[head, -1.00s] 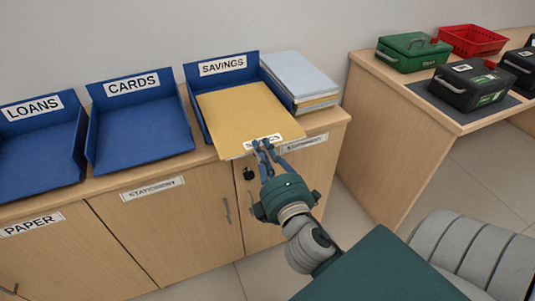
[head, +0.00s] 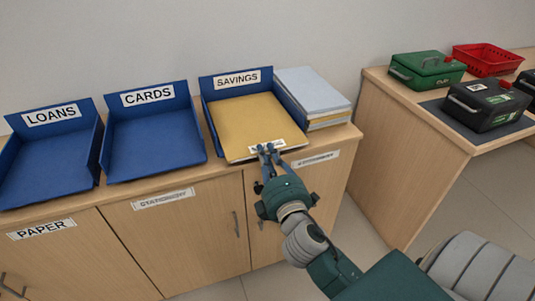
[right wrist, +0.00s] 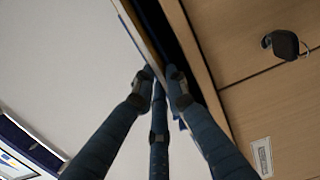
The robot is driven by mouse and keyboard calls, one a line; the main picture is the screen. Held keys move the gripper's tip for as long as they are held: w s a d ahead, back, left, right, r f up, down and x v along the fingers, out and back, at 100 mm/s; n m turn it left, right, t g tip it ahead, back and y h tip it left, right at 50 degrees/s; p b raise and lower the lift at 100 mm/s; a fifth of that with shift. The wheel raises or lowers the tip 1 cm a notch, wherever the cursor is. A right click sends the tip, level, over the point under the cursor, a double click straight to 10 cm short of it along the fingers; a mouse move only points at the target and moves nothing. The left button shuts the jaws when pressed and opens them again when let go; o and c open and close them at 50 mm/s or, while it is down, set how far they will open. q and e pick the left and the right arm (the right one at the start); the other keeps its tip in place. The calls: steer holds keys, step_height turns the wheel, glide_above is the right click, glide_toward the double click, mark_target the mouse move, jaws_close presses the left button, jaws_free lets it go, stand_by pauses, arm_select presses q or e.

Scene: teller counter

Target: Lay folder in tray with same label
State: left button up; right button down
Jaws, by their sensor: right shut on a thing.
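The yellow folder (head: 255,120) lies within the walls of the blue SAVINGS tray (head: 208,113), its front edge near the tray's open front. A white label shows at the folder's front edge, partly hidden by the fingers; I cannot read it now. My right gripper (head: 268,152) is shut on that front edge. The right wrist view shows the fingers (right wrist: 158,80) pinching the edge from both sides. The blue CARDS tray (head: 152,142) and the blue LOANS tray (head: 50,175) are empty. My left gripper is not in view.
A stack of folders (head: 312,95) stands right of the SAVINGS tray. The cabinet (head: 190,235) has STATIONERY and PAPER labels. On the right desk (head: 410,140) are a green box (head: 427,68), a black box (head: 485,105) and a red basket (head: 488,57).

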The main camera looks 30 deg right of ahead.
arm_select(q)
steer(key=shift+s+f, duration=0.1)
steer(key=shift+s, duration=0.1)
arm_select(e)
steer(key=c, duration=1.7)
jaws_free()
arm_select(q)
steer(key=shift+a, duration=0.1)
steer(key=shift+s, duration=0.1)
arm_select(e)
steer(key=v, duration=1.2)
